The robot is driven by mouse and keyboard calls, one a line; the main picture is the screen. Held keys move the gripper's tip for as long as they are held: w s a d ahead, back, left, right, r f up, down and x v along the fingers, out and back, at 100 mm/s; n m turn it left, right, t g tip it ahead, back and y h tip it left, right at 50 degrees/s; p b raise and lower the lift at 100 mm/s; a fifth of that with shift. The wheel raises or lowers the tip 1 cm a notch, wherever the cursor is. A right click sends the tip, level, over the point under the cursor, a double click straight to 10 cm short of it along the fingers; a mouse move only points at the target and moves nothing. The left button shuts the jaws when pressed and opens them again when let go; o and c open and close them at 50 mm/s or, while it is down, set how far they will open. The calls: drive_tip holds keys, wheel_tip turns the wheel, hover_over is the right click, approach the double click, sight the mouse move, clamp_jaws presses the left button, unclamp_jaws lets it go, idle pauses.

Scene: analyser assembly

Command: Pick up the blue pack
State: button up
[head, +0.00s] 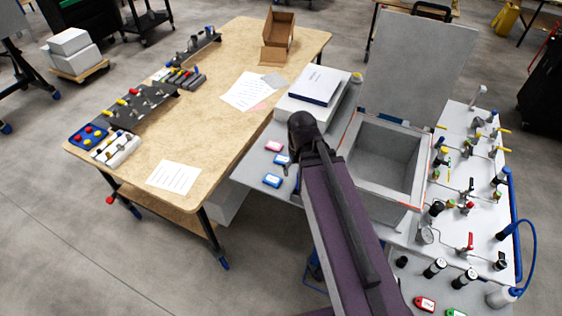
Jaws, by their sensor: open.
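Two small blue packs with white labels lie on the grey shelf between the wooden table and the open box. The nearer blue pack (272,181) is fully in view. The other blue pack (281,159) lies just behind it, close to my arm. A pink pack (273,146) lies beyond them. My gripper (291,172) is mostly hidden under my purple and black arm; only a small dark part shows, just right of the blue packs. It is open, and both blue packs lie on the shelf. Contact cannot be seen.
The grey open-lidded box (385,160) stands right of my arm. A white panel (470,190) with valves and fittings is further right. A white case with a dark-edged booklet (318,84) sits behind the packs. The wooden table (215,130) holds papers and tool racks.

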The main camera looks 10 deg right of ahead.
drive_tip(key=w+f+n+b, duration=0.3)
drive_tip(key=w, duration=0.6)
drive_tip(key=w+f+n+b, duration=0.4)
drive_tip(key=w, duration=0.5)
drive_tip(key=w+f+n+b, duration=0.3)
drive_tip(key=w+f+n, duration=0.1)
drive_tip(key=w, duration=0.5)
drive_tip(key=shift+w+d+f+b, duration=0.15)
drive_tip(key=shift+w+d+b, duration=0.1)
drive_tip(key=shift+w+b, duration=0.15)
drive_tip(key=shift+f, duration=0.1)
drive_tip(key=b, duration=0.9)
hover_over(283, 158)
drive_tip(key=f, duration=0.8)
drive_tip(key=shift+s+a+f, duration=0.15)
drive_tip(key=shift+s+f, duration=0.05)
drive_tip(key=shift+s, duration=0.05)
drive_tip(key=shift+w+f+b, duration=0.15)
drive_tip(key=shift+f+b, duration=2.25)
drive_tip(key=shift+f, duration=0.2)
drive_tip(key=c, duration=1)
